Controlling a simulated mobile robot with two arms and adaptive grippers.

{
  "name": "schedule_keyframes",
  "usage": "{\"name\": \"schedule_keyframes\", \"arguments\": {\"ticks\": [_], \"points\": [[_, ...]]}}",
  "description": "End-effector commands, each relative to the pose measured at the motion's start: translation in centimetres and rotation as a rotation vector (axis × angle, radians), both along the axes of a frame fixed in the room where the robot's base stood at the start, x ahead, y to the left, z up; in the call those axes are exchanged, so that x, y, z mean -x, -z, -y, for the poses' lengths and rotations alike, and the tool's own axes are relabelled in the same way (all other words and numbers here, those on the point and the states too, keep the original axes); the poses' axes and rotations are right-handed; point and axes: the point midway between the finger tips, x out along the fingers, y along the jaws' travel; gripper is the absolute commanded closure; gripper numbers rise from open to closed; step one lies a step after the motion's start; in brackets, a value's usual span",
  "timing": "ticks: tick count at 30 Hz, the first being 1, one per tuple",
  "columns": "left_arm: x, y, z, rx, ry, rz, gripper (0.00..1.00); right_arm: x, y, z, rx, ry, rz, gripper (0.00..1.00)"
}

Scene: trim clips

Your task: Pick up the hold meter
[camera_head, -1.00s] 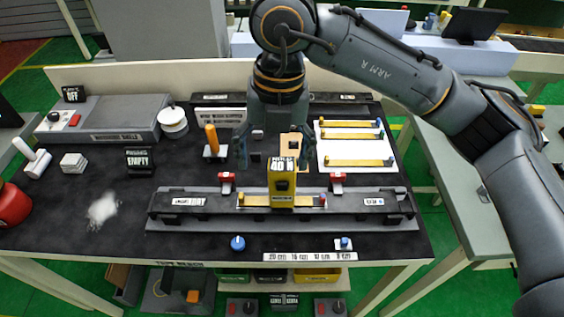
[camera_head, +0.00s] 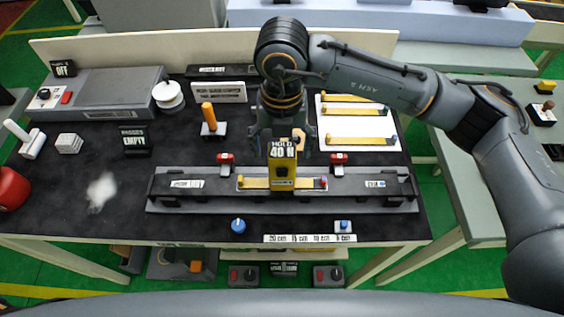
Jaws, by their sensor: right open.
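The hold meter (camera_head: 282,176) is a yellow block with a dark top display reading "HOLD 40 N". It stands upright over a yellow strip (camera_head: 253,183) in the middle of the long dark fixture (camera_head: 220,190). My right gripper (camera_head: 280,146) is open and points down just behind the meter, with one finger to each side of its top. The meter hides part of the gripper, and I cannot tell whether the fingers touch it. My left gripper is not in view.
Two red clamps (camera_head: 226,158) stand behind the fixture. An orange-handled tool (camera_head: 209,118) stands to the left of my gripper. A white board (camera_head: 372,131) with yellow strips lies at the right. A blue knob (camera_head: 238,226) is in front.

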Motion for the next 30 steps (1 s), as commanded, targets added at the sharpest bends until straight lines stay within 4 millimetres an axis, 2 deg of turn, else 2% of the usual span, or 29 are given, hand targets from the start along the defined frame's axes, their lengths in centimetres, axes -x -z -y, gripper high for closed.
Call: {"name": "schedule_keyframes", "arguments": {"ticks": [3, 5, 10, 17, 20, 25, 28, 29, 30], "points": [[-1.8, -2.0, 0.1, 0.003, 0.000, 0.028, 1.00, 0.5, 1.3, 0.1, 0.002, 0.000, -0.008, 0.21], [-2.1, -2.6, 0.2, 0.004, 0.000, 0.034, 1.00, 0.7, 2.2, 0.1, 0.002, 0.000, -0.007, 0.21], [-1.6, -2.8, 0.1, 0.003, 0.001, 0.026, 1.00, 0.5, 4.3, 0.0, 0.000, -0.001, -0.003, 0.21], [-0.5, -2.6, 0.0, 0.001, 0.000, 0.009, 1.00, 0.5, 4.6, 0.0, -0.001, -0.001, -0.001, 0.21], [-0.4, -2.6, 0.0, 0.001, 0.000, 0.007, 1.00, 0.5, 4.6, 0.0, -0.001, -0.001, -0.001, 0.37], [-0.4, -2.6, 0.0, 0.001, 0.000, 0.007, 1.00, 0.5, 4.5, 0.0, -0.001, -0.001, -0.001, 0.72], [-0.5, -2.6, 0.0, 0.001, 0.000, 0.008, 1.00, 0.5, 4.5, 0.0, -0.001, -0.001, -0.001, 0.73], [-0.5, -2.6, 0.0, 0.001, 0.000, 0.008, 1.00, 0.5, 4.5, 0.0, -0.001, -0.001, -0.001, 0.77], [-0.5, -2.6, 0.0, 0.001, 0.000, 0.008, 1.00, 0.5, 4.5, 0.0, -0.001, -0.001, -0.001, 0.77]]}}
